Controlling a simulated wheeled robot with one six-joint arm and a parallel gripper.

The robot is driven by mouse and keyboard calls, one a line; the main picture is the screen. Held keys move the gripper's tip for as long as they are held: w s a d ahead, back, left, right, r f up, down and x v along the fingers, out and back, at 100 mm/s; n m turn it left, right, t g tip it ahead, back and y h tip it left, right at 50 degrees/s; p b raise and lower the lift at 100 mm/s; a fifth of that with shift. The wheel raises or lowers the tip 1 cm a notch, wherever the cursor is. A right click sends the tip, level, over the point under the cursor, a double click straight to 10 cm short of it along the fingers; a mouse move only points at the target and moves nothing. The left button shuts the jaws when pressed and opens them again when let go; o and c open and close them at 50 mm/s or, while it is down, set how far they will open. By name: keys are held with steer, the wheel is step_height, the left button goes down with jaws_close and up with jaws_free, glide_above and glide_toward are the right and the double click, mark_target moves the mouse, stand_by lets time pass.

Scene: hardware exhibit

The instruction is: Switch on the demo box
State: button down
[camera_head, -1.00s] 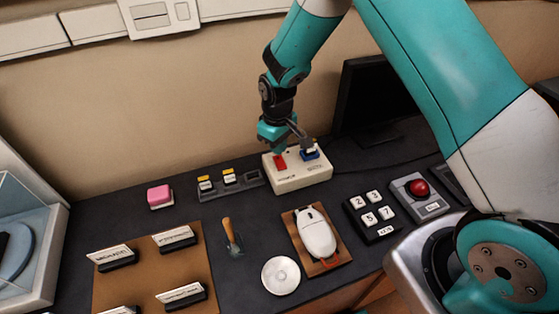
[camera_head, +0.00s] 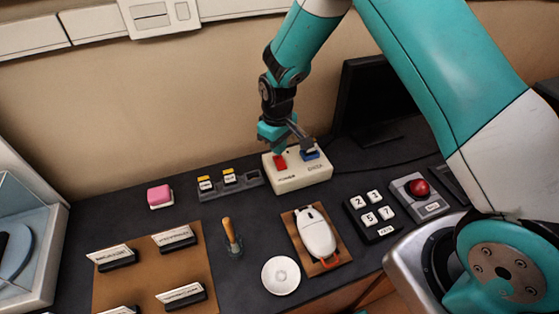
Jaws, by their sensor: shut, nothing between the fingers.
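The demo box (camera_head: 300,181) is a cream box standing on the dark table below the wall. It has a red switch (camera_head: 280,163) on its left, above a label that seems to read "POWER", and a blue switch (camera_head: 310,155) on its right. My gripper (camera_head: 303,140) is shut and empty, with its fingertips over the top of the box, close to the blue switch. Whether the fingertips touch the box or a switch I cannot tell. The fingers partly hide the back of the box top.
A grey strip with yellow-topped blocks (camera_head: 229,184) and a pink block (camera_head: 160,196) lie left of the box. In front are a white mouse on a board (camera_head: 318,236), a number pad (camera_head: 371,214) and a red button (camera_head: 419,188). A dark monitor (camera_head: 375,100) stands behind right.

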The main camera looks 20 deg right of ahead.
steer(key=shift+f+b, duration=0.8)
steer(key=shift+f, duration=0.45)
stand_by(0.4)
steer(key=shift+r, duration=0.1)
steer(key=shift+r+p, duration=2.6)
steer(key=shift+r, duration=0.9)
step_height(320, 180, up, 10)
steer(key=y, duration=0.1)
glide_above(278, 158)
steer(key=s+a, duration=0.2)
steer(key=s, duration=0.2)
steer(key=s+a+r+y, duration=0.1)
steer(key=s+r, duration=0.6)
steer(key=s, duration=0.5)
steer(key=s+a+r+n+y, duration=0.1)
steer(key=s+r+y, duration=0.1)
steer(key=s+r, duration=0.6)
steer(key=s, duration=0.4)
steer(key=shift+a+r, duration=0.15)
steer(key=shift+a, duration=0.15)
